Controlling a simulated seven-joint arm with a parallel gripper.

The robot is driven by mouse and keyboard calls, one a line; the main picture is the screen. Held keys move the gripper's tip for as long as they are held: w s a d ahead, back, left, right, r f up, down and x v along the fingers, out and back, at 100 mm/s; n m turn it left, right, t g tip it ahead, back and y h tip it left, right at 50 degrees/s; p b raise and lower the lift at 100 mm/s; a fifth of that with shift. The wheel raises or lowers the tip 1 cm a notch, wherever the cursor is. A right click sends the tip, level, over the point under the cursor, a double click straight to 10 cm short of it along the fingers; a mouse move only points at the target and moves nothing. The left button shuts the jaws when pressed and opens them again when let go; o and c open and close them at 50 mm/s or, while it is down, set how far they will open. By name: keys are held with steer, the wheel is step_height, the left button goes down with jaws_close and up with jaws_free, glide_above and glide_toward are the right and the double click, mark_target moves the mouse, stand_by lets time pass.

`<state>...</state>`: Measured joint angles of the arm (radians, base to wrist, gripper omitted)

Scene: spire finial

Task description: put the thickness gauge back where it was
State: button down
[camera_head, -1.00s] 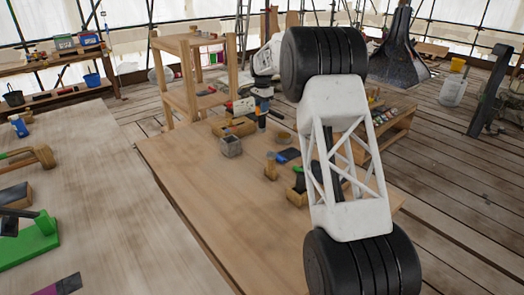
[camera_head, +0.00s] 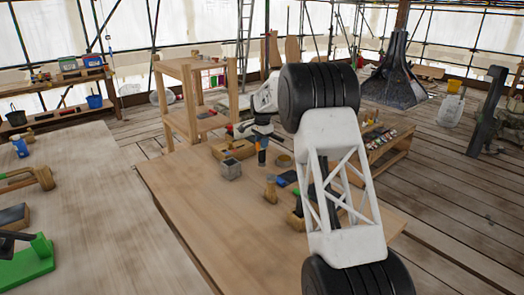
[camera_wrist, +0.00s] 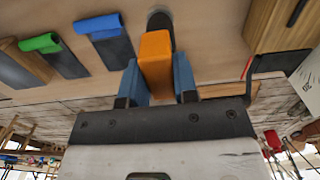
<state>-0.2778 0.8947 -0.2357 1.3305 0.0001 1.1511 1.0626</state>
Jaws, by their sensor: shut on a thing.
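My gripper (camera_wrist: 160,88) has two blue fingers. It is shut on an orange block-shaped piece (camera_wrist: 156,62), which I take to be the thickness gauge. A dark rounded part (camera_wrist: 160,28) shows just beyond the orange piece; I cannot tell if it belongs to it. In the head view my gripper (camera_head: 262,152) is small, over the far part of the wooden table (camera_head: 200,215). I cannot tell whether the held piece touches the table.
Blue-ended (camera_wrist: 105,38) and green-ended (camera_wrist: 45,55) dark tools lie left of my gripper in the wrist view. A wooden block (camera_wrist: 285,25) is at right. A grey cube (camera_head: 231,170) stands near my gripper; the table's near part is clear.

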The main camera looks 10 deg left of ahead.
steer(key=shift+f, duration=1.95)
steer(key=c, duration=0.9)
jaws_free()
step_height(320, 180, up, 12)
steer(key=shift+r, duration=0.1)
